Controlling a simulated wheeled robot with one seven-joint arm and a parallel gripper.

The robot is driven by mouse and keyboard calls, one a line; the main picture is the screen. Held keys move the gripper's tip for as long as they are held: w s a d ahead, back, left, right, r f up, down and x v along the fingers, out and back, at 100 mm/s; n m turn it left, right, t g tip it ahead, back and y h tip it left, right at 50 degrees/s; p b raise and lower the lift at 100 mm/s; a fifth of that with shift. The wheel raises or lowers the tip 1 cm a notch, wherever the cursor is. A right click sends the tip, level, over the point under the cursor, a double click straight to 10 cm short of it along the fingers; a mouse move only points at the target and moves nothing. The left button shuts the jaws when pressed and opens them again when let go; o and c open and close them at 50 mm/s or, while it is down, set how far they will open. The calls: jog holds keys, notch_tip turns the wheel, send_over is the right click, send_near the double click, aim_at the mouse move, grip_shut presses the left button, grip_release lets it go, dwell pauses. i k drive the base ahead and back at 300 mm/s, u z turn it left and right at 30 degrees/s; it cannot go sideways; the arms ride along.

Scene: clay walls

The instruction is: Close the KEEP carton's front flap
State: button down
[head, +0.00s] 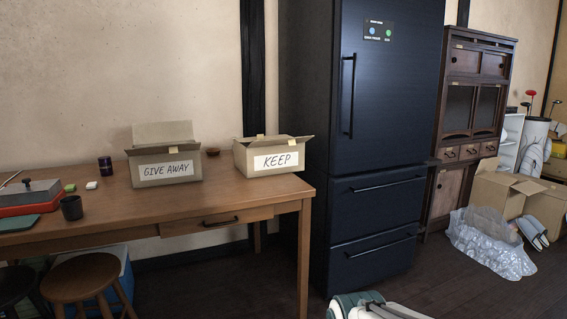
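The KEEP carton (242,160) is a small brown cardboard box at the right end of the wooden table, with a white label reading KEEP on its front. Its top looks at least partly open. A flap strip (303,140) juts out along the upper front edge and past the right corner, seen nearly edge-on; its exact angle is hard to tell. A pale tab (260,140) shows at the top. The inside of the carton is hidden. My gripper is not in view.
The GIVE AWAY carton (150,173) stands left of KEEP, its back flap upright. A small brown bowl (213,152) sits between them. The dark fridge (375,130) stands close right of the wooden table (235,203). A stool (83,275) is at lower left.

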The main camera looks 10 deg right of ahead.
aim_at(293, 141)
jog(key=u, duration=0.9)
jog(key=i, duration=1.25)
jog(key=z, duration=0.85)
